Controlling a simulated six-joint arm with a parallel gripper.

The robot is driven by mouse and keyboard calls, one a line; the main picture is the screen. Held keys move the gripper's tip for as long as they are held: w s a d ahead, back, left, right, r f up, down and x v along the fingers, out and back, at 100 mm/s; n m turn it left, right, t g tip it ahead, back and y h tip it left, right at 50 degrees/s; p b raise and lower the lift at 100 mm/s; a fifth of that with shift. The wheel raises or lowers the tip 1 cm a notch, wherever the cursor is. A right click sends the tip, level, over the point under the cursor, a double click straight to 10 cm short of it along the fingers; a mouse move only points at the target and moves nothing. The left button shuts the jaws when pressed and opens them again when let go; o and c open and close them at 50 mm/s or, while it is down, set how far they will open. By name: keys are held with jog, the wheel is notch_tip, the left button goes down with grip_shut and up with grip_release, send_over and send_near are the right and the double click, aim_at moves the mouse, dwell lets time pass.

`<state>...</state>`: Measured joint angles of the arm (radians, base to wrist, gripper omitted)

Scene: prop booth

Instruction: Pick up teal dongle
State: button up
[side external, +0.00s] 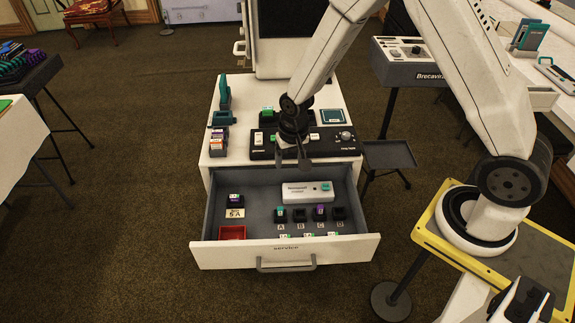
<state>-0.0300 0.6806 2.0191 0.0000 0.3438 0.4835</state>
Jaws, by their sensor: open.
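A small teal-topped piece, which looks like the teal dongle (280,211), sits in the dark socket above label A in the open drawer (245,257). My gripper (293,163) points down over the back of the drawer, at the front edge of the black console. Its fingers are apart and nothing shows between them. It is above and behind the row of sockets, clear of both teal pieces.
A purple-topped piece (319,211) is in socket C. A red tray (232,233) is at the drawer's front left. The black console (262,145) and teal items (224,92) stand on the cabinet top.

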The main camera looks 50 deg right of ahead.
aim_at(280, 208)
jog(key=w+f+m, duration=0.1)
jog(key=f, duration=0.3)
jog(key=w+f+m, duration=0.1)
jog(key=f, duration=0.4)
jog(key=w+a+f+m+g, duration=0.1)
jog(key=f, duration=0.4)
jog(key=shift+w+f+m, duration=0.1)
jog(key=shift+w+m, duration=0.05)
jog(key=shift+m, duration=0.15)
jog(key=shift+f, duration=0.45)
jog(key=shift+f, duration=1.3)
jog(key=shift+d+f, duration=0.1)
jog(key=shift+f, duration=2.5)
grip_shut()
